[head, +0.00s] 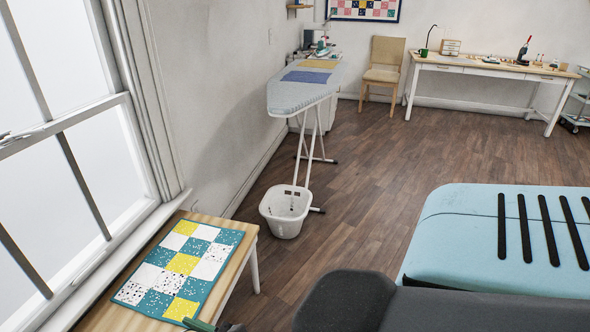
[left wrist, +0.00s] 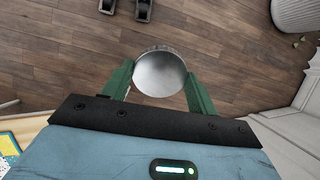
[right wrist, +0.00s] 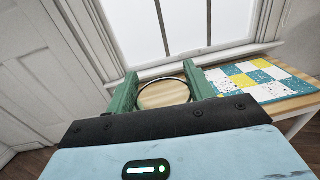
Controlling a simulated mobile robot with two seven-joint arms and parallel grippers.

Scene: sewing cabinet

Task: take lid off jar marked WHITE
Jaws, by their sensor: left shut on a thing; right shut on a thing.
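My left gripper (left wrist: 160,78) is shut on a round silver metal lid (left wrist: 160,73) in the left wrist view, with a green finger on each side of it. My right gripper (right wrist: 164,88) is shut on a round, thin-rimmed thing (right wrist: 164,95) in the right wrist view. It looks like the open mouth of a clear jar, with wood colour showing inside the rim. The lid and the jar are apart, each in its own gripper. No WHITE marking is readable in any view.
A wooden table (head: 243,246) with a teal, yellow and white patchwork mat (head: 185,268) stands by the window. A white basket (head: 286,211) and an ironing board (head: 303,95) stand beyond. A long worktable (head: 480,68) and a chair (head: 383,68) are at the back. The middle floor is clear.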

